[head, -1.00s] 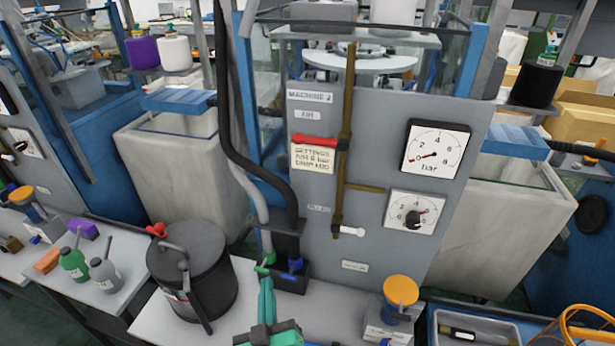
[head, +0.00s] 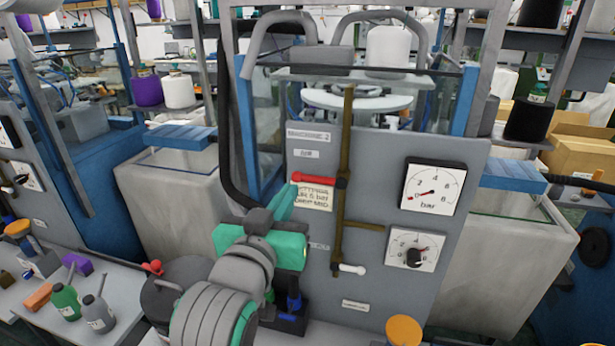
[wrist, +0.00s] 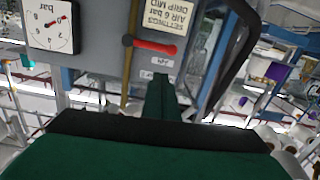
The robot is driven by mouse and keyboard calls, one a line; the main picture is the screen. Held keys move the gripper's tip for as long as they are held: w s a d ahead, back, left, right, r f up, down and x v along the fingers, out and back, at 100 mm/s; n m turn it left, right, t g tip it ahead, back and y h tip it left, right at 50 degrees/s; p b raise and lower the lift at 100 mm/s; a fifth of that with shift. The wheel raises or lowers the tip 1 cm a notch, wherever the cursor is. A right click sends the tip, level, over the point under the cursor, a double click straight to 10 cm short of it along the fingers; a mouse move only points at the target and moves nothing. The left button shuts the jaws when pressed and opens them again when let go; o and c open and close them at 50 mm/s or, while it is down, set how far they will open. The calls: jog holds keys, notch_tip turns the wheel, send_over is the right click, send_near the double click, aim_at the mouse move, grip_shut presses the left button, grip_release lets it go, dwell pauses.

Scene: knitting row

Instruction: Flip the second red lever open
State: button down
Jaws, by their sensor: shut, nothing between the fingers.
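The red lever (head: 318,179) is on the grey panel labelled MACHINE 2 (head: 308,136). It lies level, pointing left from its pivot on the brown vertical pipe (head: 344,140), crosswise to the pipe. My gripper (head: 285,202) is shut and empty, with its green fingers just below and left of the lever's free end. In the wrist view the red lever (wrist: 153,47) shows upside down, just beyond the fingertips (wrist: 160,80). I cannot tell whether they touch it. No other red lever is clear on this panel.
A white-handled lever (head: 350,269) sits lower on the same pipe. Right of the pipe are a bar gauge (head: 433,188) and a smaller dial (head: 414,251). A dark pot (head: 172,295) and an orange-topped item (head: 404,330) stand below.

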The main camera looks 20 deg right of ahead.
jog(key=shift+s+d+r+m, duration=0.1)
jog(key=shift+s+r+m, duration=0.2)
jog(key=shift+r, duration=0.5)
jog(key=shift+s+d+r+m, duration=0.1)
jog(key=shift+s+r+m, duration=0.15)
jog(key=shift+r, duration=0.5)
jog(key=shift+w, duration=0.15)
send_over(307, 177)
jog(key=s+a, duration=0.1)
jog(key=s, duration=0.2)
jog(key=shift+w+f, duration=0.2)
jog(key=shift+f, duration=2.05)
